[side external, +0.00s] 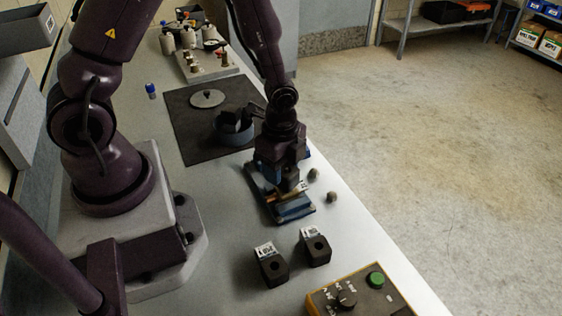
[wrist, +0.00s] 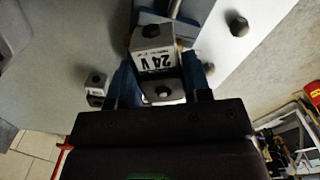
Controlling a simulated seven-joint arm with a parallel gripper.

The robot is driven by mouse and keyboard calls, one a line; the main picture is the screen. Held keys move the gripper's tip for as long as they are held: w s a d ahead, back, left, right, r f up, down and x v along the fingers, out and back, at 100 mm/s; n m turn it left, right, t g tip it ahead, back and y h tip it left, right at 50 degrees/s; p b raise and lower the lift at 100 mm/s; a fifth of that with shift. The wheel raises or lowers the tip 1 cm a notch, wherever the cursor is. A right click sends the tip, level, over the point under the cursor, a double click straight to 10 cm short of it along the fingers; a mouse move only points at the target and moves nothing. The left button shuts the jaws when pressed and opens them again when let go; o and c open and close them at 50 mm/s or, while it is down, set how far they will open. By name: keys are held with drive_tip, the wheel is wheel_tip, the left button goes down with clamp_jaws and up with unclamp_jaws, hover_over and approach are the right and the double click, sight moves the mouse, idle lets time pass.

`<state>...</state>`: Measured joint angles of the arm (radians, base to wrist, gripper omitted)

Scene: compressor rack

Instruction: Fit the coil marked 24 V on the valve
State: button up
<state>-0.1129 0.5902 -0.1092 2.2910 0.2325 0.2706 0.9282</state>
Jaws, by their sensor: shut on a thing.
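My gripper (wrist: 158,84) is shut on the coil marked 24 V (wrist: 157,62), which sits between its two blue fingers. In the side view my gripper (side external: 285,178) points down over a blue fixture (side external: 293,211) near the table's front edge. The gripper mostly hides the coil and the fixture's middle there. I cannot tell whether the coil touches the fixture, nor make out the valve clearly.
Two dark coils with white labels (side external: 271,266) (side external: 316,249) stand nearer the camera. Two small round parts (side external: 314,173) (side external: 331,197) lie right of the fixture. A control box (side external: 365,296) is at the front. A dark mat (side external: 190,125) holds a blue-grey round container (side external: 232,131).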

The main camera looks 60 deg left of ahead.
drive_tip(key=shift+f, duration=0.35)
idle(0.3)
drive_tip(key=o, duration=1.5)
drive_tip(key=shift+r, duration=3.5)
